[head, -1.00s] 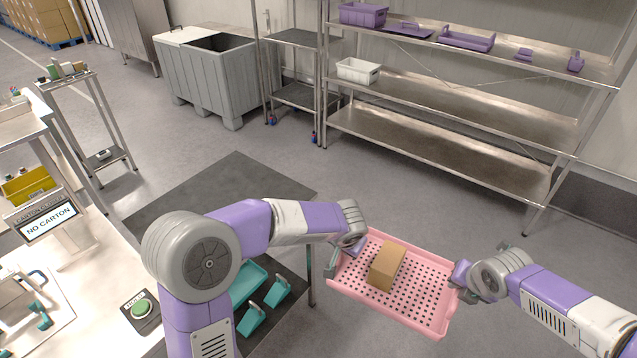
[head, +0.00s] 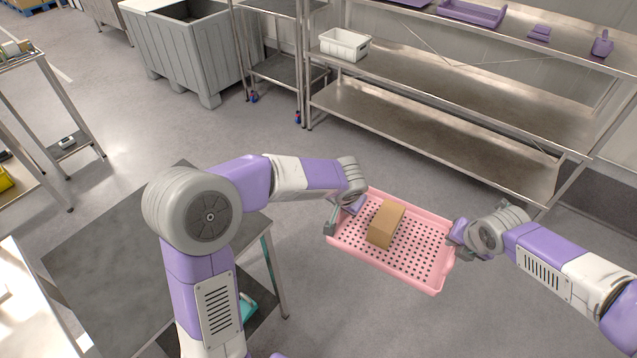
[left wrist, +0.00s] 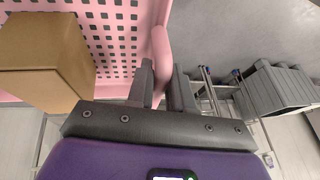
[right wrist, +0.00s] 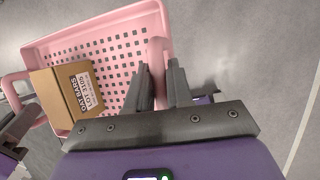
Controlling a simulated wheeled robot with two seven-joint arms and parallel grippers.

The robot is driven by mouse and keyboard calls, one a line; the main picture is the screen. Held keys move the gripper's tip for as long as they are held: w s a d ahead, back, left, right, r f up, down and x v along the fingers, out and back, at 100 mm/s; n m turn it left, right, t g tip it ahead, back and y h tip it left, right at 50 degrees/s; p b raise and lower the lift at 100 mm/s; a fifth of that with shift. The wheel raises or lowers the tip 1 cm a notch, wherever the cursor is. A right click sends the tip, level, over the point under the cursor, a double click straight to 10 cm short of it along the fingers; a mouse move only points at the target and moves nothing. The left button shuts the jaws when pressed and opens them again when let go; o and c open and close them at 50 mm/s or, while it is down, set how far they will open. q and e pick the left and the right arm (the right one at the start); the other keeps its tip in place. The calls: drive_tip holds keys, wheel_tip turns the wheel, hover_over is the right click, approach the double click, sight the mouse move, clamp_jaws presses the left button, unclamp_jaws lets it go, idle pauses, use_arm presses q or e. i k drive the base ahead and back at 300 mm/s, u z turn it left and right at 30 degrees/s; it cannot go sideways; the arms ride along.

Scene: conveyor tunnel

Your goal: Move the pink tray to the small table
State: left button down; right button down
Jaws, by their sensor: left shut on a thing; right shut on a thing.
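The pink tray (head: 410,268) is a perforated tray held up over open floor, between my two grippers. A brown carton (head: 386,222) sits in it; the right wrist view shows its label, "OAT BARS" (right wrist: 72,92). My left gripper (head: 345,216) is shut on the tray's left side; the left wrist view shows its fingers around the pink rim (left wrist: 160,52). My right gripper (head: 458,240) is shut on the tray's right side, its fingers around the rim handle (right wrist: 157,60). A small grey-topped table (head: 110,255) stands at the left, partly hidden by my left arm.
A steel shelf rack (head: 450,100) stands along the back, with a white bin (head: 344,45) and purple items. Grey tubs (head: 195,50) and a narrow steel stand (head: 285,70) are at the back left. Teal things (head: 248,306) lie under the small table. Floor before the rack is clear.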

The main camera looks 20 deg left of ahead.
sight(154, 240)
drive_tip(key=i, duration=0.75)
drive_tip(key=u, duration=2.9)
drive_tip(key=i, duration=0.5)
drive_tip(key=z, duration=0.1)
